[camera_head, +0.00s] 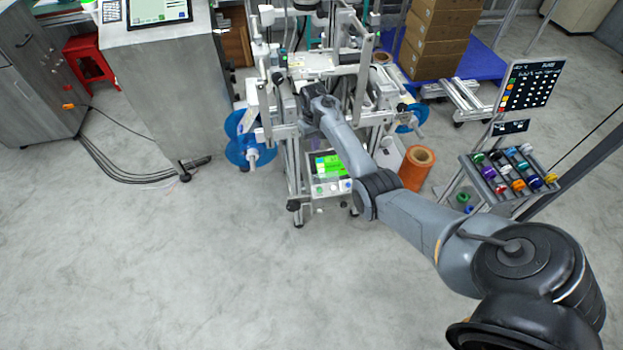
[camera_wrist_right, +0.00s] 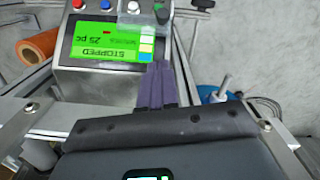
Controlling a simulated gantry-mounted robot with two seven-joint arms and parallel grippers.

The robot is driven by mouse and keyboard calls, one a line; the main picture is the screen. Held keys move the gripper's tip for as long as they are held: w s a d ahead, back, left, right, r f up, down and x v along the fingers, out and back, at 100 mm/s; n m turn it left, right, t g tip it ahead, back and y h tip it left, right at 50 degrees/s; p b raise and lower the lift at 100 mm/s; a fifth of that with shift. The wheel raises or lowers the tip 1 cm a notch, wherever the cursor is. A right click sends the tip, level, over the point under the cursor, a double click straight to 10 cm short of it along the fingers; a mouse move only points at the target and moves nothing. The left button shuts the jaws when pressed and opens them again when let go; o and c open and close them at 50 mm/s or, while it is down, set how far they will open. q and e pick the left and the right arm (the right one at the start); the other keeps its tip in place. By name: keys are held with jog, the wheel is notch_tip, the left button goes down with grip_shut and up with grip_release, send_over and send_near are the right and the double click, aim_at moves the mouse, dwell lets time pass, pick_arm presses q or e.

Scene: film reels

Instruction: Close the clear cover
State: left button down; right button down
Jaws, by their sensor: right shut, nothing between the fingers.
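The control box (camera_wrist_right: 100,78) of the film-reel machine shows upside down in the wrist view, with a green screen (camera_wrist_right: 105,42) reading STOPPED. A small see-through piece (camera_wrist_right: 137,18), perhaps the clear cover, is by the buttons at its top edge; whether it is open or closed I cannot tell. My right gripper (camera_wrist_right: 162,66) has its purple fingers shut and empty, over the box near the screen's edge. In the head view the same box (camera_head: 319,188) stands low on the machine, and my right arm reaches over it into the frame. My left gripper is not in view.
Metal frame bars surround the box. Blue reels (camera_head: 236,150) flank the machine, and an orange roll (camera_head: 416,168) stands at its right. A rack of coloured spools (camera_head: 508,172) stands farther right. The floor in front is clear.

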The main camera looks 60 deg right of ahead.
jog(key=b, duration=0.5)
send_over(315, 178)
jog(key=w+d, duration=0.2)
jog(key=w, duration=0.1)
jog(key=f, duration=1)
jog(key=shift+s+a+f, duration=0.15)
jog(key=shift+s+a, duration=0.05)
jog(key=shift+s, duration=0.05)
jog(key=shift+s+a+f, duration=0.1)
jog(key=shift+s+a, duration=0.1)
jog(key=shift+s, duration=0.15)
jog(key=shift+s+a+f, duration=0.25)
jog(key=shift+s+f, duration=0.2)
jog(key=shift+f, duration=0.05)
jog(key=shift+s+a+f, duration=0.25)
jog(key=shift+s+f, duration=0.2)
